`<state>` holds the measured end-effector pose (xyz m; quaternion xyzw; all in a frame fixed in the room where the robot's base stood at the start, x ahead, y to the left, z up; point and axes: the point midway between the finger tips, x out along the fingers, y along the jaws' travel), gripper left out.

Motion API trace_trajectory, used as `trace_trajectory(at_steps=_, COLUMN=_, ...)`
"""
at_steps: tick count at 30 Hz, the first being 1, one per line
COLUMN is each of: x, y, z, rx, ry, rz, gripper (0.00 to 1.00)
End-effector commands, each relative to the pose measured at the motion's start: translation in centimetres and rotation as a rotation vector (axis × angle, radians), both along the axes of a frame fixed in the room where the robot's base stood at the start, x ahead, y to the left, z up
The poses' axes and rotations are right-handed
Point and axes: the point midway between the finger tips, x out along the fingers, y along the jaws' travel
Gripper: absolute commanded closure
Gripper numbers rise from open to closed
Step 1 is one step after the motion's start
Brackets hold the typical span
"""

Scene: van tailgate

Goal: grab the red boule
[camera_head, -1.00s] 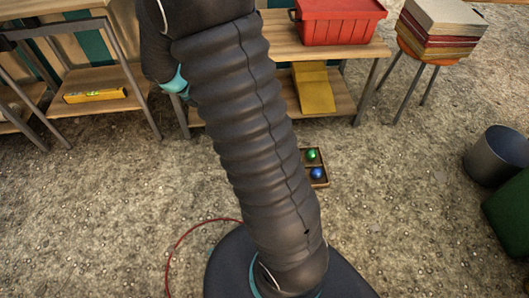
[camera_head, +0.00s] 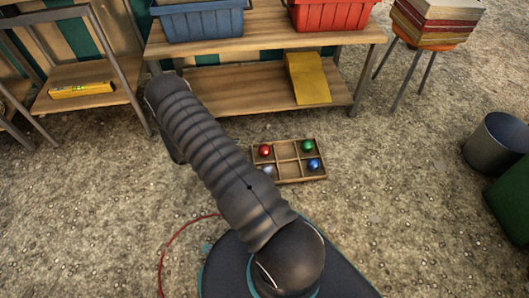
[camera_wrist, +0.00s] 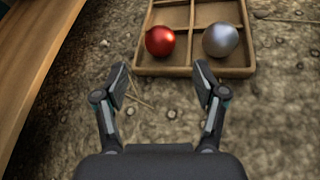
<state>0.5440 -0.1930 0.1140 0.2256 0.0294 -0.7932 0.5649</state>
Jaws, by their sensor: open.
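The red boule (camera_head: 265,151) sits in the far left compartment of a wooden divided tray (camera_head: 290,181) on the ground. In the wrist view the red boule (camera_wrist: 160,40) lies ahead of my gripper, in a corner compartment of the tray (camera_wrist: 195,72). A silver boule (camera_wrist: 220,39) is in the compartment beside it; the head view shows it partly, next to my arm (camera_head: 268,170). My gripper (camera_wrist: 160,78) is open and empty, its fingertips short of the tray. In the head view my gripper is hidden behind my arm.
Green (camera_head: 307,146) and blue (camera_head: 313,165) boules sit in the tray's right compartments. Behind stands a wooden shelf table (camera_head: 270,35) with blue (camera_head: 200,22) and red (camera_head: 335,12) crates. A grey bucket (camera_head: 497,143) stands at right. Ground around the tray is clear.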

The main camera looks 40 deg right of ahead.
Motion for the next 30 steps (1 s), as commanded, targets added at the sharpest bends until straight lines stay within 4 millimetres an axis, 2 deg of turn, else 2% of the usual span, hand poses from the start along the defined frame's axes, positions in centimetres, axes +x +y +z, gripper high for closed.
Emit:
trace_trajectory(at_steps=1, x=-0.1, y=-0.1, z=-0.9, rx=-0.005, ry=0.011, rz=0.009, gripper=0.29)
trace_trajectory(at_steps=5, x=-0.4, y=-0.7, z=-1.8, rx=-0.011, ry=0.024, rz=0.018, gripper=0.29)
trace_trajectory(at_steps=18, x=-2.1, y=-6.9, z=-4.5, rx=-0.011, ry=0.024, rz=0.019, gripper=0.29)
trace_trajectory(at_steps=30, x=-2.6, y=-9.3, z=-5.7, rx=-0.011, ry=0.024, rz=0.017, gripper=0.29)
